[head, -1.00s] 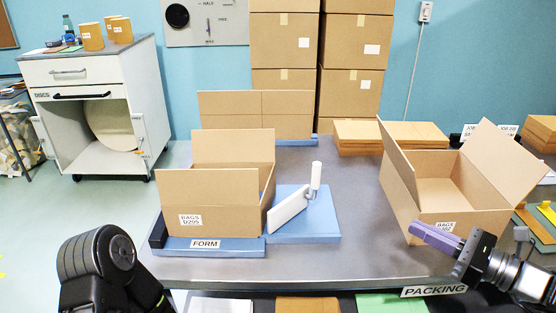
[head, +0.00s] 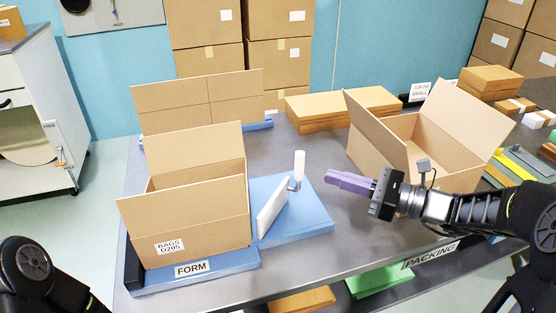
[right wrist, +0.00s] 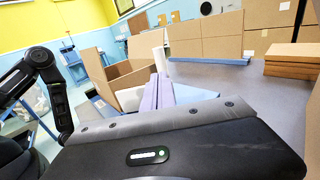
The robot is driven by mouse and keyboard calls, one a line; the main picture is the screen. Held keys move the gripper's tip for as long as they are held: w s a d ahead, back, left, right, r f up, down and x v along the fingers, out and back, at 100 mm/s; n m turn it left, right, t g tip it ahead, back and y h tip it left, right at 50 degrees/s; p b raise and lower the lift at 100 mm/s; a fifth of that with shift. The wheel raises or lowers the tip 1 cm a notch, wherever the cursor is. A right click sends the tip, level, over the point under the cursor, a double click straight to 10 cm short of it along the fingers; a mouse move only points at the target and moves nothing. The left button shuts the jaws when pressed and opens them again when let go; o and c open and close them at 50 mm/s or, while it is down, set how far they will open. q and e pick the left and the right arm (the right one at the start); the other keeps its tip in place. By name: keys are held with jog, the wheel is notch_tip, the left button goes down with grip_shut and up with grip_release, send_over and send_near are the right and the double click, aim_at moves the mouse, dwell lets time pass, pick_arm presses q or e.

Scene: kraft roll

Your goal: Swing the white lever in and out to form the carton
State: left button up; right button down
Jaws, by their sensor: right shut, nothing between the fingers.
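The white lever (head: 272,212) stands on the blue base plate right of the carton, with its upright handle (head: 299,165) at its far right end. The open carton (head: 190,215), labelled BAGS D205, sits on the blue FORM fixture (head: 215,284) with its flaps up. My right gripper (head: 332,179) has purple fingers, shut and empty, pointing left at the handle from a short way to its right, apart from it. In the right wrist view the fingers (right wrist: 157,92) point towards the handle (right wrist: 159,60). My left arm shows at the lower left; its gripper is out of view.
A second open carton (head: 408,137) stands behind my right gripper at the PACKING place. Flat cardboard stacks (head: 345,107) lie at the back, and a flat carton blank (head: 200,100) stands behind the form.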

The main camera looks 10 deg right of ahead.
jog(key=shift+a, duration=0.1)
send_over(282, 194)
jog(key=w, duration=0.4)
jog(key=shift+s, duration=0.15)
dwell(0.3)
